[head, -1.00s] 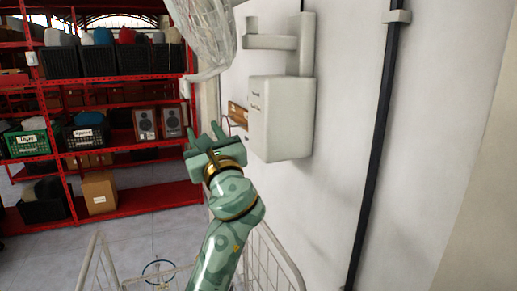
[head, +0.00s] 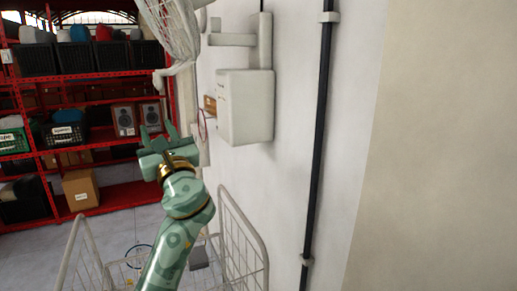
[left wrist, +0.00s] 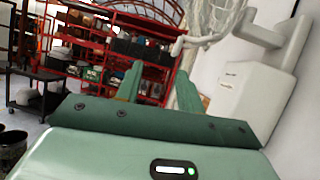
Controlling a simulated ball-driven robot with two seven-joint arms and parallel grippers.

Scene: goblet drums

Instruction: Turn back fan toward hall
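The fan (head: 170,28) is a white wire-cage fan, cut off by the top edge of the head view. It hangs on a white wall bracket (head: 262,40) above a white box (head: 245,105). The fan also shows at the top of the left wrist view (left wrist: 212,18), beyond and above the fingers. My left gripper (head: 157,132) is below the fan and left of the box, pointing up, with its two fingers apart and nothing between them. It appears clear of the fan cage. My right gripper is not in view.
White wire baskets (head: 245,240) stand low beside my left arm. A black pipe (head: 318,140) runs down the wall at right. Red shelves (head: 120,200) with crates, boxes and speakers are at the back left. A dark trolley (left wrist: 40,90) shows in the left wrist view.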

